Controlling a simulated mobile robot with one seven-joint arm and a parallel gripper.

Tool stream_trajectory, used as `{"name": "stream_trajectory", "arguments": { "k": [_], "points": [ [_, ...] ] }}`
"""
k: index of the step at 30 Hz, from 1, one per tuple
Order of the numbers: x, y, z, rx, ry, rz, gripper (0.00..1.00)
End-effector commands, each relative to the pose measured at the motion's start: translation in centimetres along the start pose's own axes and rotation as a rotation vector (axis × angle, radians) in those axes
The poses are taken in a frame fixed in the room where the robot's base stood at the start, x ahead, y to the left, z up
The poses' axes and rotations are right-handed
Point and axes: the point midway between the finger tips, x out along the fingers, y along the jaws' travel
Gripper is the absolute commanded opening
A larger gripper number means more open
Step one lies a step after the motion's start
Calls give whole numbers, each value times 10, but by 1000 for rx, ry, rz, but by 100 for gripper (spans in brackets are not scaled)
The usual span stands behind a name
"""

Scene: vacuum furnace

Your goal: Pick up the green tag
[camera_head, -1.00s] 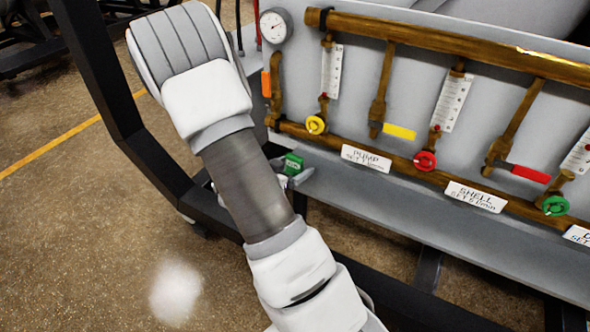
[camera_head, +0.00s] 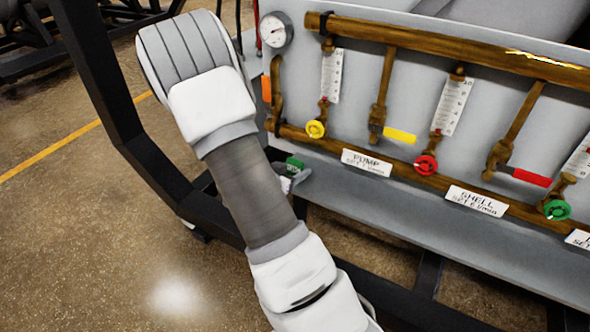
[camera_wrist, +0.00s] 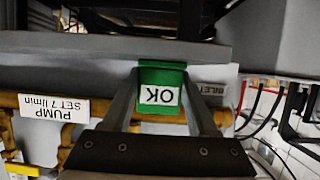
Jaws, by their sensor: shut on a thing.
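The green tag (camera_wrist: 160,75) has a white "OK" label, which appears upside down in the wrist view. It sits between the two fingers of my gripper (camera_wrist: 160,88), which is shut on it. In the head view the tag (camera_head: 294,164) shows small beside my forearm, near the grey ledge under the pipework. My forearm hides most of the gripper there. I cannot tell whether the tag still touches anything behind it.
A panel carries brass pipes, a gauge (camera_head: 276,30), a yellow knob (camera_head: 316,129), a red knob (camera_head: 426,164) and a green knob (camera_head: 557,208). The "PUMP" label (camera_head: 367,162) is on the lower pipe. A dark frame post (camera_head: 100,80) stands left of my arm. Cables (camera_wrist: 270,110) hang at right.

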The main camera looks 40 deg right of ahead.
Motion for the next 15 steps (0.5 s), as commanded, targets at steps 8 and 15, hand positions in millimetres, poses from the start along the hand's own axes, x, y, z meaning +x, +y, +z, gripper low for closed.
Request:
{"name": "stream_trajectory", "arguments": {
  "k": [8,15],
  "points": [
    [-3,0,-8,1,1,-1,6],
    [-18,-1,-42,3,1,-2,6]
  ]
}}
